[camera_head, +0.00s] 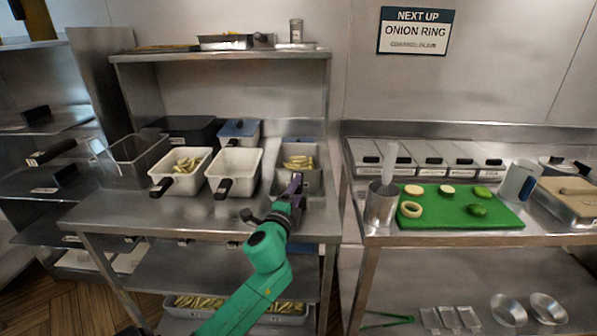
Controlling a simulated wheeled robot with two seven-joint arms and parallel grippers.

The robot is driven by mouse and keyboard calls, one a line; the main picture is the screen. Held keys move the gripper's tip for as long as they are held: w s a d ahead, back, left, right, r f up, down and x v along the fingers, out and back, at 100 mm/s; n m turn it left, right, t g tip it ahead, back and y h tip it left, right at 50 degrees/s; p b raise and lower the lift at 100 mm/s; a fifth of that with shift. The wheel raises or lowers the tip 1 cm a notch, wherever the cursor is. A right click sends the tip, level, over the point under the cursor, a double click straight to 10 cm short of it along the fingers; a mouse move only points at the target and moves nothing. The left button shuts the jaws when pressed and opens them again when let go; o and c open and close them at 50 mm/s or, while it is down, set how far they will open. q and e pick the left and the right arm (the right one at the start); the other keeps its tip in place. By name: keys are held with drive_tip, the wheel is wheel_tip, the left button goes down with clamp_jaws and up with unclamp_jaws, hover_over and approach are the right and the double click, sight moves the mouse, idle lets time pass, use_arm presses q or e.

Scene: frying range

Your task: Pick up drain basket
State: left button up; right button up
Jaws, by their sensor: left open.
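Several basket-like containers stand on the left steel counter; I cannot tell for sure which is the drain basket. A grey metal container (312,182) with fries in it is at the counter's right end. Two white baskets with black handles stand left of it: one with fries (201,157) and an empty one (240,163).
A black box (184,129) and a blue-lidded container (239,131) stand behind the baskets. A shelf (220,56) runs above. On the right counter are a steel cup (380,206) and a green board (455,216) with cut vegetables. The left counter's front strip is largely clear.

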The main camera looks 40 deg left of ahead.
use_arm(q)
drive_tip(key=x, duration=0.5)
drive_tip(key=shift+a+p, duration=0.1)
drive_tip(key=shift+p, duration=0.25)
drive_tip(key=shift+w+a+f, duration=0.1)
drive_tip(key=shift+w+f, duration=0.1)
drive_tip(key=shift+w, duration=0.1)
drive_tip(key=shift+s+r, duration=0.1)
drive_tip(key=shift+s, duration=0.05)
clamp_jaws()
idle(0.5)
